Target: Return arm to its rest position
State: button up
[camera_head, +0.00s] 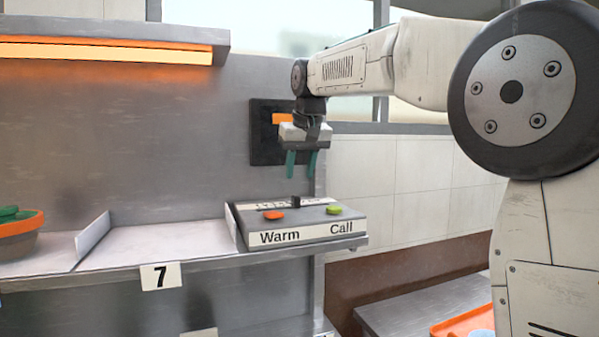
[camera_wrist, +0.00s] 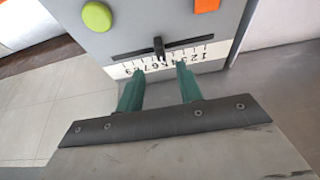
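My gripper (camera_head: 300,172) hangs from my raised arm with its two green fingers pointing down, apart and with nothing between them. It is above the grey control box (camera_head: 312,227), clear of it. In the wrist view my gripper (camera_wrist: 158,80) also shows its fingers spread. Beyond the fingertips lies the box's numbered scale (camera_wrist: 170,60) with a dark slider knob (camera_wrist: 159,47).
The box, labelled Warm and Call, has an orange button (camera_head: 273,215) and a green button (camera_head: 333,210). It stands on a metal shelf (camera_head: 160,245) with a number 7 tag (camera_head: 160,276). A bowl (camera_head: 18,242) is at left. A lit heat lamp (camera_head: 105,52) hangs above.

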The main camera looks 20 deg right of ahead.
jog(key=s+f+g, duration=0.1)
jog(key=s+f, duration=0.7)
jog(key=s, duration=0.5)
jog(key=s+f+g, duration=0.1)
jog(key=s+f, duration=0.7)
jog(key=s, duration=0.6)
jog(key=s+f+g, duration=0.1)
jog(key=s+f, duration=0.7)
jog(key=s, duration=0.5)
jog(key=shift+s+d, duration=0.3)
jog(key=shift+d, duration=0.1)
jog(key=shift+f, duration=0.1)
dwell(0.4)
